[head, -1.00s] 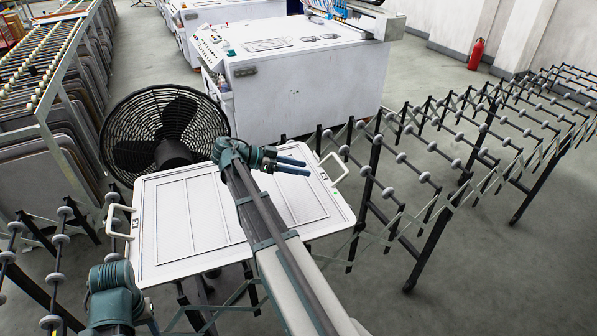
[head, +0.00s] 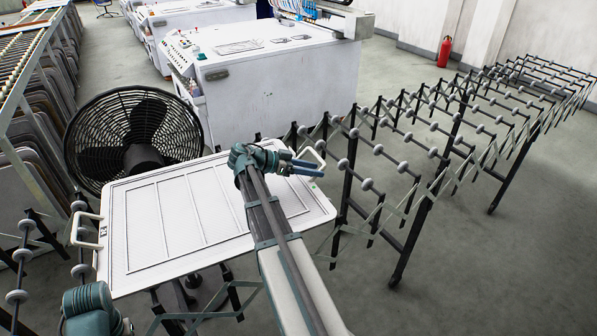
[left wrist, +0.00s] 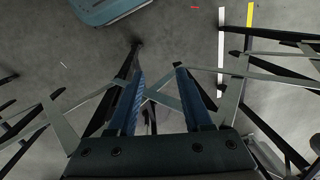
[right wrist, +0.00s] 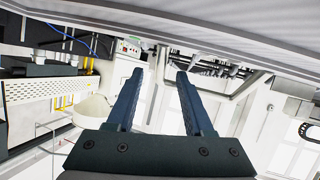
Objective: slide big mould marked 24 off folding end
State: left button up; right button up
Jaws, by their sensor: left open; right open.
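The big mould (head: 205,215) is a flat white panel with grooved sections and a pale handle on each short side. It lies on the near end of the roller conveyor; its marking is too small to read. My right gripper (head: 312,168) is open at the mould's right handle (head: 317,153), overlapping it in the head view; contact is unclear. In the right wrist view its open fingers (right wrist: 157,57) hold nothing. My left gripper is low at the left, near the left handle (head: 82,230); the left wrist view shows its fingers (left wrist: 160,72) open above the floor and conveyor struts.
The roller conveyor (head: 430,150) stretches away to the back right on dark legs. A black fan (head: 135,140) stands just behind the mould. A white machine (head: 270,90) is behind it, and a rack of panels (head: 30,120) is at left. Grey floor is open at right.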

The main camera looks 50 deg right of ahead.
jog(key=shift+x, duration=0.8)
grip_shut()
dwell(1.0)
